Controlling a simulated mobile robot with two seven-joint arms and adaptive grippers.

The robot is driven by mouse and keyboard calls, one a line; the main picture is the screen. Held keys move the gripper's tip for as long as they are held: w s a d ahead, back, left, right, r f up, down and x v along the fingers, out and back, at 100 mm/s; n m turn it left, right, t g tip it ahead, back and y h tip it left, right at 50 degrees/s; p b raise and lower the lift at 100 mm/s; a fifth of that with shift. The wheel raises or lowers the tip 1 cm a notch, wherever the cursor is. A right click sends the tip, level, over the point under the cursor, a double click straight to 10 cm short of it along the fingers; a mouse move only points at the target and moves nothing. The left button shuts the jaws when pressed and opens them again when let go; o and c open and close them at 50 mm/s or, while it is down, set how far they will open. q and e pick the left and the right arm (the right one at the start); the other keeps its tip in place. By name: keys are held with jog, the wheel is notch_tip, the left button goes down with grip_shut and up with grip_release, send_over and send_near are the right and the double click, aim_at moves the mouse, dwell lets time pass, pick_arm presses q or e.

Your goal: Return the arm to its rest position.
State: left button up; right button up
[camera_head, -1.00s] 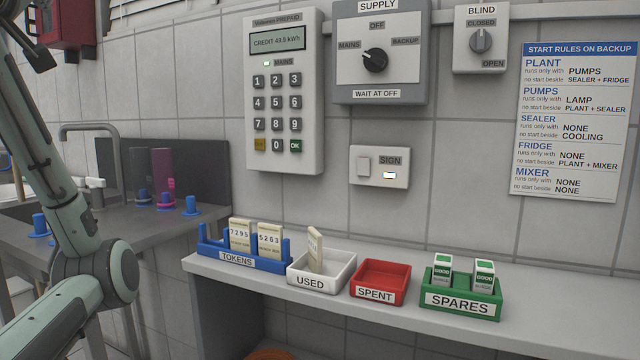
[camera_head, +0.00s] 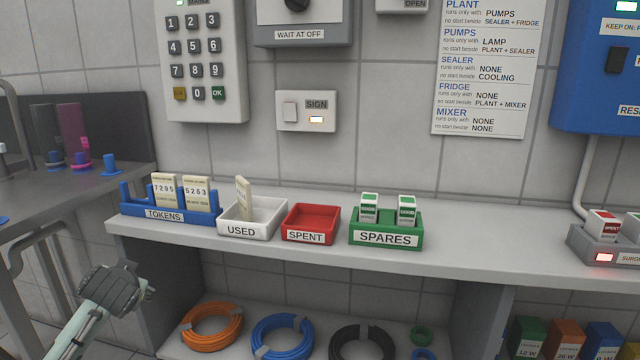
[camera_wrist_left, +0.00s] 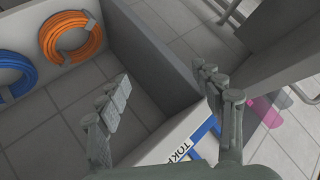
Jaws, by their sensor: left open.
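My left gripper (camera_head: 146,284) is at the lower left of the head view, in front of the left end of the shelf unit. In the left wrist view its two fingers (camera_wrist_left: 165,82) stand well apart with nothing between them. My arm comes in from the bottom left corner. The blue TOKENS rack (camera_head: 160,210) on the shelf holds two cards, and its label also shows in the left wrist view (camera_wrist_left: 180,151). My right gripper is in neither view.
The white USED tray (camera_head: 240,231) holds one card. The red SPENT tray (camera_head: 306,237) is empty. The green SPARES tray (camera_head: 386,239) holds two blocks. Hose coils lie below, the orange one (camera_head: 184,333) nearest my gripper. A grey counter (camera_head: 70,200) stands at left.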

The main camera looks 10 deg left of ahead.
pick_arm(q)
jog(key=s+d+f+m+g+h, duration=0.2)
jog(key=s+d+f+m, duration=0.1)
jog(key=s+f, duration=0.85)
jog(key=s+d+f+m+g+h, duration=0.1)
jog(key=s+d+f+m+g, duration=0.2)
jog(key=s+f, duration=0.9)
jog(key=d+f+n+h, duration=0.1)
jog(key=d+f, duration=0.3)
jog(key=d, duration=0.4)
jog(key=d+f+n+h, duration=0.2)
jog(key=d+f, duration=0.2)
jog(key=d, duration=0.3)
jog(key=shift+s+d+f+h, duration=0.2)
jog(key=shift+d+f+h, duration=0.1)
jog(key=shift+d, duration=0.05)
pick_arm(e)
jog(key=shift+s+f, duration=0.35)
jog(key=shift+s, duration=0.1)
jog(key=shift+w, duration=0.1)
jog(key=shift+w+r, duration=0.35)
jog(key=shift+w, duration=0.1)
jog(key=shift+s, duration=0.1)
